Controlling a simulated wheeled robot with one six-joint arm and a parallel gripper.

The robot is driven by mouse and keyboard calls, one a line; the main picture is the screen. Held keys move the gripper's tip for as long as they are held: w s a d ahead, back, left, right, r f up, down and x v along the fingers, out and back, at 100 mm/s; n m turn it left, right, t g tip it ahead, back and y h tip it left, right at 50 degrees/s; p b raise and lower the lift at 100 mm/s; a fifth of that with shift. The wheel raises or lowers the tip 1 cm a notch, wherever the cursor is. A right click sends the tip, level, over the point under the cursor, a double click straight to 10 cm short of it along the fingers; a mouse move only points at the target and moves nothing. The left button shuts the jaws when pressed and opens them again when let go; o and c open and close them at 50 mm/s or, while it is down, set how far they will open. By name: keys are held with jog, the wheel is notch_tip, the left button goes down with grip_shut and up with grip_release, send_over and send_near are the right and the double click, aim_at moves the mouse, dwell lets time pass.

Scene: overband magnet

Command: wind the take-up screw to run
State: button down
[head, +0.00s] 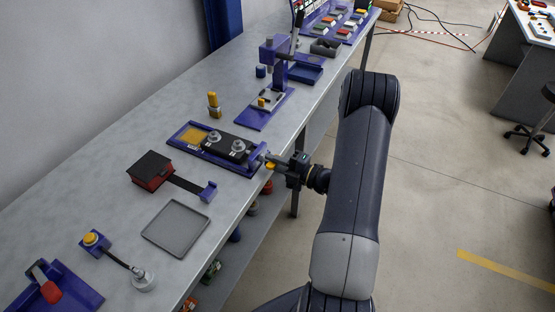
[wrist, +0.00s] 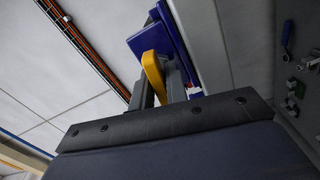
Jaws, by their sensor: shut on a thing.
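The overband magnet unit (head: 216,142) lies on the bench, with a blue base, a dark belt top, two round silver parts and a yellow panel at its left end. At its right end is a blue bracket (head: 256,155). The take-up screw's yellow handle (head: 270,166) sits beside this bracket. My gripper (head: 274,160) reaches it from the right and is shut on the yellow handle. In the wrist view the yellow handle (wrist: 153,75) stands between my fingers, in front of the blue bracket (wrist: 160,38). The screw's thread is hidden.
A grey tray (head: 176,228), a red and black box (head: 151,171) and a yellow push button (head: 91,239) lie nearer on the bench. A blue stand (head: 268,104) stands farther along.

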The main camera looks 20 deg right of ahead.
jog(key=shift+r+m+p, duration=0.1)
jog(key=shift+m+p, duration=0.85)
jog(key=shift+m, duration=0.35)
jog(key=shift+p, duration=0.35)
jog(key=shift+m+p, duration=0.35)
jog(key=shift+m, duration=0.05)
jog(key=m+p, duration=0.2)
jog(key=shift+m, duration=1)
jog(key=shift+p, duration=0.35)
